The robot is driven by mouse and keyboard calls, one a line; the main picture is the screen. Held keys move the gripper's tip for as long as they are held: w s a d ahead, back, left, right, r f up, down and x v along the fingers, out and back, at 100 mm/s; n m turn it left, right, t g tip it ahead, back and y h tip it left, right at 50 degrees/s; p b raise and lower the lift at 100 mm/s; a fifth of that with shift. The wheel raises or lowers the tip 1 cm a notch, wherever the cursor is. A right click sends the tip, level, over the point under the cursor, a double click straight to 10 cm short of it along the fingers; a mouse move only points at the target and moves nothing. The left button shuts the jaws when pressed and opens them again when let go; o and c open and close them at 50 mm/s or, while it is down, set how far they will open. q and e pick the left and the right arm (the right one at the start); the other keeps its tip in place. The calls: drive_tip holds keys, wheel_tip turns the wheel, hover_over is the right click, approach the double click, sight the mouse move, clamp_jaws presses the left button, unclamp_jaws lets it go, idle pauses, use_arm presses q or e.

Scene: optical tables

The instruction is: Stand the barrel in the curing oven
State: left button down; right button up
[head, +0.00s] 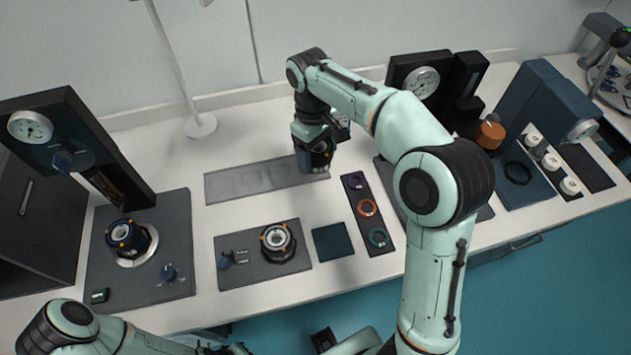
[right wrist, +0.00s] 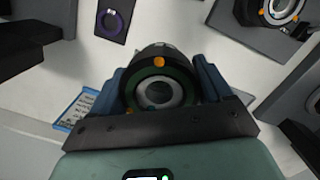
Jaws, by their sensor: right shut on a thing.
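My right gripper (right wrist: 160,92) is shut on a dark round barrel (right wrist: 160,68) with a green inner ring, a glass centre and orange dots. Its blue fingers clasp the barrel from both sides. In the head view my right gripper (head: 314,158) hangs over the right end of a long grey tray (head: 235,183) at the back of the table; the wrist hides most of the barrel. A dark cabinet with a handle (head: 38,225) stands at the far left and may be the curing oven; its inside is not visible. My left arm enters at the lower left, its gripper out of frame.
Another barrel sits on a plate (head: 178,262) before the black gauge stand (head: 85,150). One more stands on a middle plate (head: 233,279). A strip (head: 381,245) holds coloured rings. A lamp stand (head: 200,125) rises behind. A blue press (head: 540,105) stands at right.

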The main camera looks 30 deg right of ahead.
use_arm(q)
drive_tip(key=shift+s+f+b, duration=0.3)
drive_tip(key=shift+f+b, duration=0.1)
drive_tip(key=shift+f, duration=0.2)
drive_tip(key=shift+s+f+b, duration=0.25)
drive_tip(key=shift+f+b, duration=0.15)
drive_tip(key=shift+f, duration=0.15)
use_arm(e)
wheel_tip(320, 180, down, 13)
drive_tip(key=shift+w+f, duration=0.15)
drive_tip(key=shift+f, duration=0.05)
drive_tip(key=shift+f, duration=0.2)
drive_tip(key=o, duration=1.1)
